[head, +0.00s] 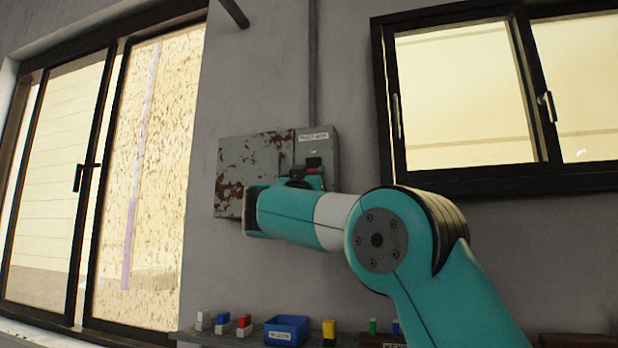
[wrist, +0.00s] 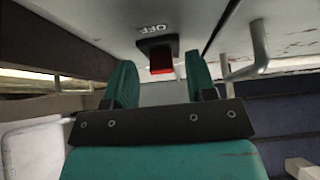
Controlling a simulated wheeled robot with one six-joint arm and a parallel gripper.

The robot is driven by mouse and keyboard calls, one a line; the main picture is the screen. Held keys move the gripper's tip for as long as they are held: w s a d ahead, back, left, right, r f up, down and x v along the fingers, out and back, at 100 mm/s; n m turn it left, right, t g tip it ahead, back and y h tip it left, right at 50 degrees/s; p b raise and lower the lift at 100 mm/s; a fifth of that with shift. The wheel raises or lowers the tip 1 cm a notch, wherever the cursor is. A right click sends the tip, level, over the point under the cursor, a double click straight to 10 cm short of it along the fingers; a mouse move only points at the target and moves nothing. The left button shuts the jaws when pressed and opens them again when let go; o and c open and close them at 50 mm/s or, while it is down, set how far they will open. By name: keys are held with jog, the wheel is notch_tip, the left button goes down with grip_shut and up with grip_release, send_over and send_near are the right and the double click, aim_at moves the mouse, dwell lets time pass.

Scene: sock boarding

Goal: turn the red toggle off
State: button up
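The red toggle (head: 313,162) is on a grey switch box (head: 325,147) fixed to the wall. In the wrist view the red toggle (wrist: 161,70) hangs from a dark mount, on the side away from an upside-down OFF marking. My gripper (head: 306,178) is right in front of the box's lower part and partly covers it. In the wrist view my gripper (wrist: 160,68) is open, one finger on each side of the toggle with gaps. I cannot tell how far the fingertips reach along the toggle.
A rusty grey panel (head: 248,165) adjoins the box on the left. A metal handle (wrist: 256,55) sticks out to the right in the wrist view. Below, a shelf (head: 225,338) carries a blue bin (head: 286,330) and several small coloured blocks. Windows flank the wall.

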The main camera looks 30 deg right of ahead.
jog(key=b+v, duration=1)
jog(key=v, duration=0.7)
jog(key=shift+f, duration=0.2)
jog(key=shift+s+a, duration=0.1)
